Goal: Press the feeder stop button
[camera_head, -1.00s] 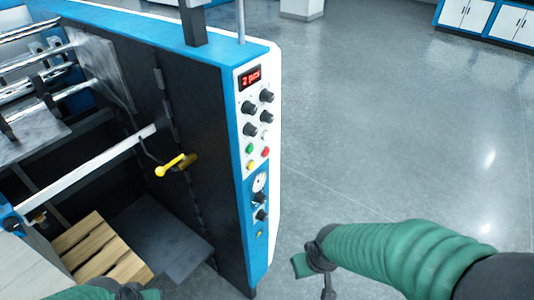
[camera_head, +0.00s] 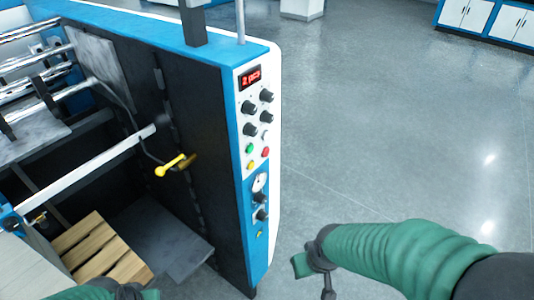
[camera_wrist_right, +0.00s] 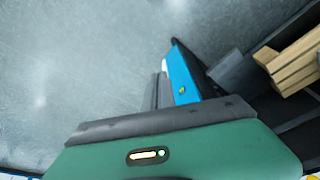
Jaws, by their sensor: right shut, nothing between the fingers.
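The feeder's control panel (camera_head: 257,130) is a white strip on the end of the blue and black machine. On it a red button (camera_head: 265,152) sits right of a green button (camera_head: 250,149), with a yellow button (camera_head: 251,165) below. Which one is the stop button is not readable. My right arm is right of and below the panel, apart from it. My right gripper (camera_wrist_right: 159,92) shows in the right wrist view, shut and empty, with the blue panel edge beyond it. Only my left arm's green sleeve shows at the bottom left; its gripper is out of frame.
Black knobs (camera_head: 250,129) and a red display (camera_head: 250,78) are above the buttons; a gauge (camera_head: 259,182) and more knobs are below. A yellow handle (camera_head: 172,165) juts from the machine's side. A wooden pallet (camera_head: 100,247) lies low left. The floor right of the machine is clear.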

